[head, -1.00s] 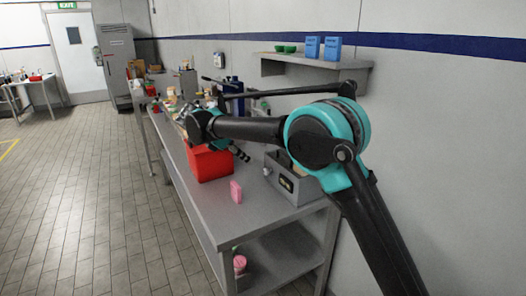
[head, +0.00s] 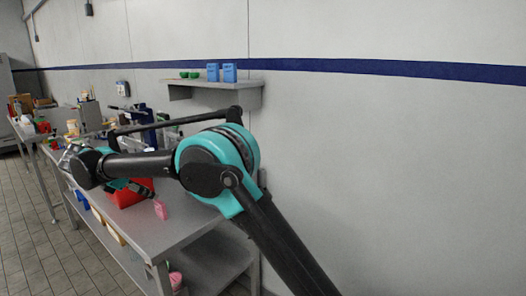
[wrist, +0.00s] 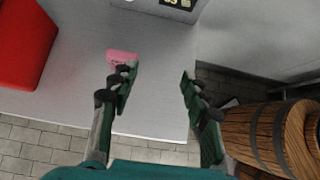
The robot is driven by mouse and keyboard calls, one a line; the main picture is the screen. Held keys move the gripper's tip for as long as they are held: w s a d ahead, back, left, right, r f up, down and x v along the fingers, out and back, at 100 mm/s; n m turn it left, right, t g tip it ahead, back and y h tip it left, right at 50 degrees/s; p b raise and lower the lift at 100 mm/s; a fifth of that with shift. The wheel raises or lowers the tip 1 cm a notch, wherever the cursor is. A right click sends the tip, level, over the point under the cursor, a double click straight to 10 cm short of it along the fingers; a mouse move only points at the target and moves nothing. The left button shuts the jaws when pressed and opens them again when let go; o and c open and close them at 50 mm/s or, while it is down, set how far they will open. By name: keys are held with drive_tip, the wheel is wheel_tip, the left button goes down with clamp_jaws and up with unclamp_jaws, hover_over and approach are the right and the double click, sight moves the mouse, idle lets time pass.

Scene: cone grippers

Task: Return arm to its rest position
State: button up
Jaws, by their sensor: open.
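My arm (head: 215,165) stretches out over the steel table (head: 188,228), its elbow raised and its forearm pointing left. My gripper (wrist: 158,78) shows in the wrist view with its two green fingers spread apart and nothing between them. A pink block (head: 160,210) stands on the table close by. In the wrist view the pink block (wrist: 122,57) is beside the left fingertip; I cannot tell whether they touch.
A wooden barrel (wrist: 262,130) stands low at the right in the wrist view, near the right finger. A grey box (wrist: 162,8) sits on the table. A wall shelf (head: 240,92) holds blue boxes (head: 229,73) and green bowls (head: 190,75). Bare wall is at the right.

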drive_tip(key=w+d+f+m+g+y, duration=0.1)
drive_tip(key=w+d+f+m+g, duration=0.35)
drive_tip(key=d, duration=1.35)
drive_tip(key=s+d+f+m+t+y, duration=0.1)
drive_tip(key=d+m, duration=0.7)
drive_tip(key=d, duration=1)
drive_tip(key=s+d+f+m+y, duration=0.1)
drive_tip(key=s+d+f+m, duration=0.5)
drive_tip(key=s+d, duration=0.5)
drive_tip(key=s+d+f+m+y, duration=0.2)
drive_tip(key=s+d+f+m, duration=0.5)
drive_tip(key=s+d+m, duration=0.3)
drive_tip(key=shift+s+d+t+y, duration=0.35)
drive_tip(key=shift+s+d, duration=0.5)
drive_tip(key=shift+d, duration=0.3)
